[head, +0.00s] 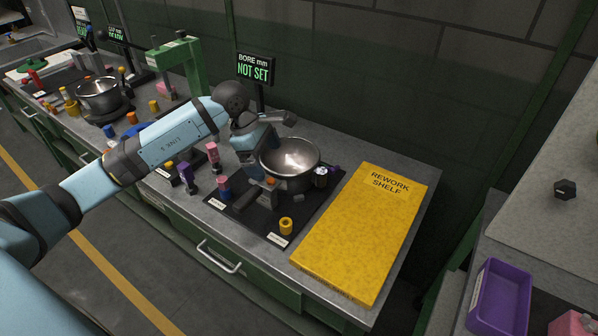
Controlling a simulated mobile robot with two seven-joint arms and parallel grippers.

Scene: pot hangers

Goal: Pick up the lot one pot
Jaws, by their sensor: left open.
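A steel pot (291,158) with a shiny round bowl stands upright on a black mat (223,204) in the middle of the bench. A second steel pot (99,97) stands farther off at the left. I cannot read a lot label on either pot. My right gripper is not in view.
A yellow rework shelf board (360,235) lies clear at the right of the mat. A yellow ring (286,226) and several coloured plugs stand around the nearer pot. A "NOT SET" display (255,70) rises behind it. A purple bin (501,296) is at lower right.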

